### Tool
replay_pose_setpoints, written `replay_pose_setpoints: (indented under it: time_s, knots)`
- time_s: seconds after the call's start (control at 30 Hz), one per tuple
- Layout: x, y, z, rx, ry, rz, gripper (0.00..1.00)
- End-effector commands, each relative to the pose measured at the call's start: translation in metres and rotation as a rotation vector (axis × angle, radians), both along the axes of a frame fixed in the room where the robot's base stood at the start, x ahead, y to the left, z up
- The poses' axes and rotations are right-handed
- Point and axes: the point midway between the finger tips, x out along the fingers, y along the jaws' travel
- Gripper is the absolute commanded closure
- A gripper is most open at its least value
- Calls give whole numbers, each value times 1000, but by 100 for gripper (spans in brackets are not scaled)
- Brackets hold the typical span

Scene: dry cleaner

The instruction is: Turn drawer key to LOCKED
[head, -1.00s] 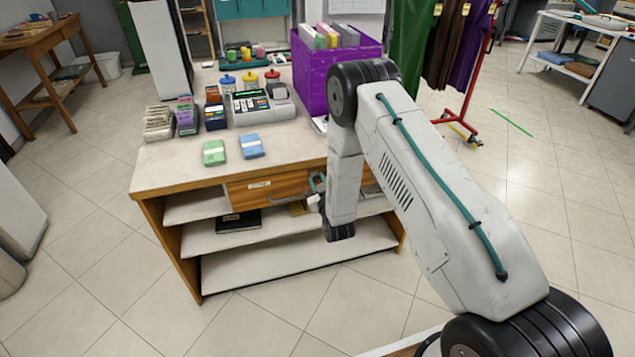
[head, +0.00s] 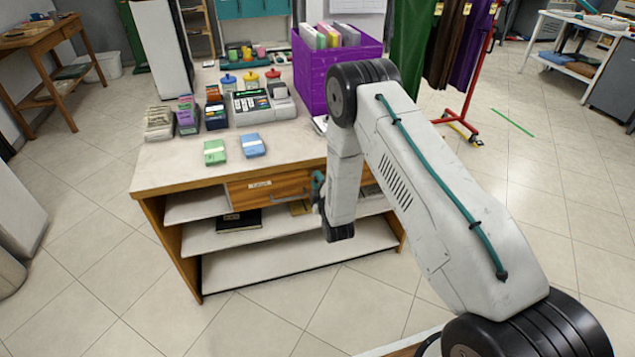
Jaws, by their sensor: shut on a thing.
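The wooden drawer (head: 248,193) sits under the counter top at the front, with a small pale label (head: 260,184) and a grey handle (head: 291,196). It looks shut. My gripper (head: 317,188) is at the right part of the drawer front, partly hidden behind my arm. Its teal and dark finger parts show at the drawer face. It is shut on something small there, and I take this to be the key. The key itself and its LOCKED mark are hidden by my gripper and arm, so I cannot see which way it points.
The counter (head: 165,176) holds a register (head: 262,106), a purple box (head: 312,70), green and blue packets and small jars. Open shelves (head: 285,263) lie below the drawer. A red garment rack (head: 470,95) stands behind right. The floor in front is clear.

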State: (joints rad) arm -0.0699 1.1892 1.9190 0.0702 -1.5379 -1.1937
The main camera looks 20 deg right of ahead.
Motion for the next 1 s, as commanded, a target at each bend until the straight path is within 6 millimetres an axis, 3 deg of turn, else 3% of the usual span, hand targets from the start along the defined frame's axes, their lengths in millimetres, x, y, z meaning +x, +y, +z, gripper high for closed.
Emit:
replay_pose_setpoints:
  time_s: [0.5, 1.0]
  knots:
    - [0, 1, -2, -335, 1, 3, 96]
    - [0, 1, -2, -396, 2, 4, 96]
